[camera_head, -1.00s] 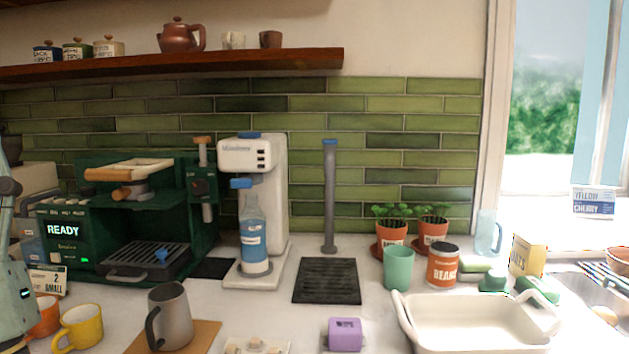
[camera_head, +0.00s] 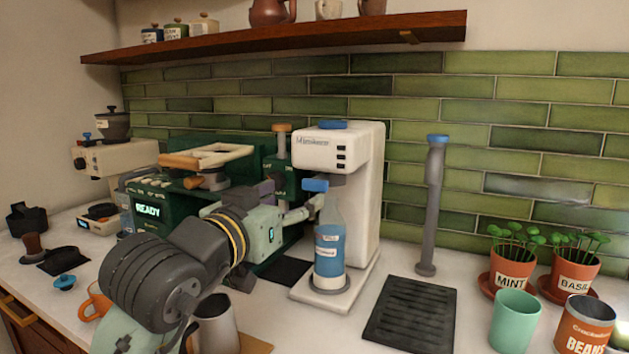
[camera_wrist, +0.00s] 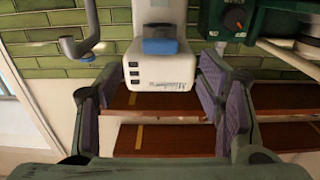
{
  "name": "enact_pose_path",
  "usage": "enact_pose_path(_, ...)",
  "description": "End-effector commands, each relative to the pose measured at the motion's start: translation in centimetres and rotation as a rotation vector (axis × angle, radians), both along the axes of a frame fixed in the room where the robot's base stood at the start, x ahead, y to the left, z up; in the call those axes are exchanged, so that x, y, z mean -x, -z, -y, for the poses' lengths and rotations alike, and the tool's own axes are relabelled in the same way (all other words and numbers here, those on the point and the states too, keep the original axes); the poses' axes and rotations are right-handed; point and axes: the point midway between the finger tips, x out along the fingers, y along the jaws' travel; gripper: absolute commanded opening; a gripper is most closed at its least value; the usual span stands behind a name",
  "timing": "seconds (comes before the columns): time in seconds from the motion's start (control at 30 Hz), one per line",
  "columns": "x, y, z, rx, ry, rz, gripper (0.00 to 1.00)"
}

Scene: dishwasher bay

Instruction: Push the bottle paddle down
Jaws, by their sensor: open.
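The white soda maker (camera_head: 362,165) stands on the counter with a blue bottle paddle (camera_head: 315,185) sticking out at its front. A clear bottle (camera_head: 329,245) with blue liquid stands upright beneath the paddle. My gripper (camera_head: 308,208) is left of the bottle neck and just below the paddle in the head view; contact cannot be told. In the wrist view, which is upside down, my gripper (camera_wrist: 150,90) is open and empty. The blue paddle (camera_wrist: 160,46) and the soda maker's labelled head (camera_wrist: 160,75) show between its fingers.
The green coffee machine (camera_head: 190,195) is close behind my arm. A grey mug (camera_head: 215,320) stands below the arm. A black drain mat (camera_head: 410,315) and a grey post (camera_head: 433,205) are right of the soda maker. A wooden shelf (camera_head: 280,40) hangs above.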

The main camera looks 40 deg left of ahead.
Motion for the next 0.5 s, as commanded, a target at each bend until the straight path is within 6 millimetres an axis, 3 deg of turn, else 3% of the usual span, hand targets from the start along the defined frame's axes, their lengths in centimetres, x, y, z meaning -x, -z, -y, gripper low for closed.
enact_pose_path(0.2,-4.3,-0.3,-1.0,0.001,0.002,-0.001,0.62)
enact_pose_path(0.5,-7.5,-0.1,-1.8,0.001,0.0,0.001,0.62)
